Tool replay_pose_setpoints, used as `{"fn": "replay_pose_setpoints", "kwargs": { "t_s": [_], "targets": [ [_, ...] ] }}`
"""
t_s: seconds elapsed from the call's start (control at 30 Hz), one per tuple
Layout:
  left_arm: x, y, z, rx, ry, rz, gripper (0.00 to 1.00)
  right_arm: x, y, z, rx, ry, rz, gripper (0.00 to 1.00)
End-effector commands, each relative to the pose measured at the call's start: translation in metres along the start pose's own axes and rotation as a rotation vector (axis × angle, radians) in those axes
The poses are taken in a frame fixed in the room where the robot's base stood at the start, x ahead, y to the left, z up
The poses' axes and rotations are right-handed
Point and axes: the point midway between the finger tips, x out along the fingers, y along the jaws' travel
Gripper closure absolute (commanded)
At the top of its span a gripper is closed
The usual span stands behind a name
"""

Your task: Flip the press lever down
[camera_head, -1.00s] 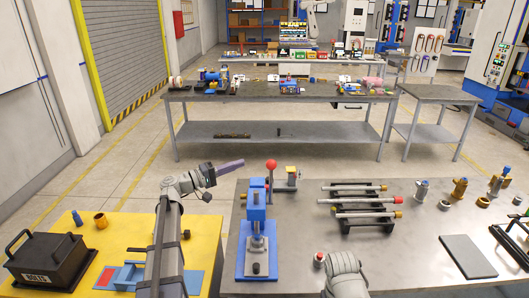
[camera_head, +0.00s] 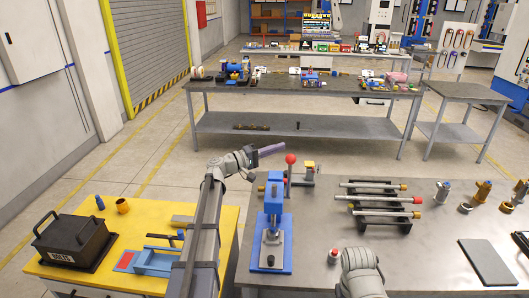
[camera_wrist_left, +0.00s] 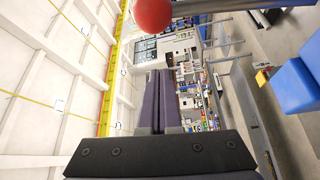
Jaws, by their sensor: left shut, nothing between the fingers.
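The blue press (camera_head: 272,238) stands at the left of the grey bench. Its lever stands up, topped by a red ball knob (camera_head: 290,158); the ball also shows at the top of the left wrist view (camera_wrist_left: 153,14), with a grey rod running right from it. My left gripper (camera_head: 271,151) has dark purple fingers, shut and empty, with the tips just left of and slightly above the knob in the head view. In the left wrist view its fingers (camera_wrist_left: 163,95) are together and apart from the ball. My right gripper is out of view; only my right arm shows.
A yellow table (camera_head: 85,272) at left holds a black box (camera_head: 75,240) and a blue fixture (camera_head: 155,262). Right of the press, a rack with several rods (camera_head: 375,207) and a dark plate (camera_head: 486,262) lie on the grey bench (camera_head: 425,250). The bench between press and plate is partly clear.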

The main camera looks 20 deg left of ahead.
Motion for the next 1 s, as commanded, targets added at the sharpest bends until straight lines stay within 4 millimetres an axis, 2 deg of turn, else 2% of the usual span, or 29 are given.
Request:
{"fn": "replay_pose_setpoints", "kwargs": {
  "t_s": [0.07,0.13,0.33,1.0],
  "targets": [
    [0.017,0.001,-0.001,0.000,-0.003,0.001,1.00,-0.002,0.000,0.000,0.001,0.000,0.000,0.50],
    [0.007,-0.001,0.016,0.000,0.000,0.000,1.00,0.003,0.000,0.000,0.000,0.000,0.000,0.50],
    [0.000,-0.001,0.034,0.001,0.000,0.000,1.00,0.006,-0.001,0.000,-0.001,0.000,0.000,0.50],
    [-0.004,-0.002,0.044,0.021,0.000,0.013,1.00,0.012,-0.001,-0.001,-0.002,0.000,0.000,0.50]
  ]
}}
